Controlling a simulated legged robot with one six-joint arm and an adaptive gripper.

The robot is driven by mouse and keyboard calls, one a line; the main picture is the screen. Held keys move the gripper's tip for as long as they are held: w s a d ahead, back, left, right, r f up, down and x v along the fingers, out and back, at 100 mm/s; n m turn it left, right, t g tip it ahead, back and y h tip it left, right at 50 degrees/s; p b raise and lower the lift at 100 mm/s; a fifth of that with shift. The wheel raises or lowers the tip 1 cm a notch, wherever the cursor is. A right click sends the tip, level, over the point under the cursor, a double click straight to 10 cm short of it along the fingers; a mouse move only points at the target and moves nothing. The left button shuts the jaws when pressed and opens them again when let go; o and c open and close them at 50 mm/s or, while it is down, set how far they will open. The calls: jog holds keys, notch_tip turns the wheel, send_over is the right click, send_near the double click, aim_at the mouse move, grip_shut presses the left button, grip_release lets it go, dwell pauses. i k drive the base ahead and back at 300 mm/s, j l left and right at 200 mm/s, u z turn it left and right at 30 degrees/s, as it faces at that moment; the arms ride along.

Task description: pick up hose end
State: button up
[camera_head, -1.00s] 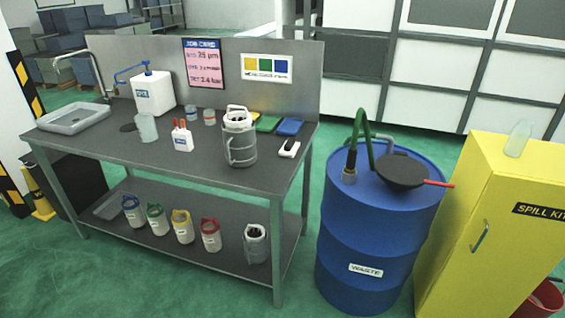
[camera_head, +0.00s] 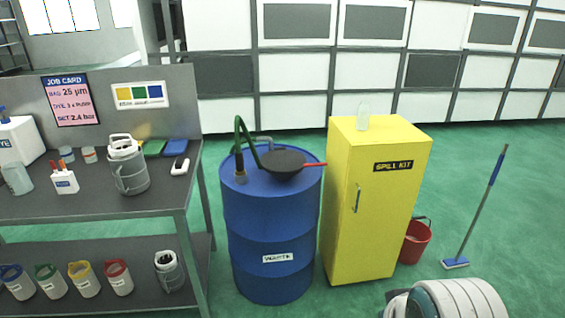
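A green hose (camera_head: 247,136) arches above the top of a blue waste drum (camera_head: 272,222). At its left, a dark sleeve with a tan fitting (camera_head: 240,178) stands upright on the drum lid; this looks like a hose end. The hose's right side comes down beside a black round pan or funnel (camera_head: 283,164), and where it finishes there is hidden or too small to tell.
A steel bench (camera_head: 75,206) with cans and bottles stands left of the drum. A yellow spill kit cabinet (camera_head: 370,215) stands close on its right. A red bucket (camera_head: 415,243) and a mop (camera_head: 478,215) are farther right, with open green floor around.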

aim_at(240, 171)
jog(key=u, duration=0.55)
jog(key=i+j+z, duration=0.25)
jog(key=i+j, duration=0.2)
jog(key=i+j+z, duration=0.15)
jog(key=j, duration=0.25)
jog(key=i+j+z, duration=0.1)
jog(key=i+j, duration=0.15)
jog(key=i+j+z, duration=0.15)
jog(key=j, duration=0.3)
jog(key=i+j+z, duration=0.1)
jog(key=j, duration=0.25)
jog(key=i+j+z, duration=0.15)
jog(key=j, duration=0.25)
jog(key=i, duration=0.1)
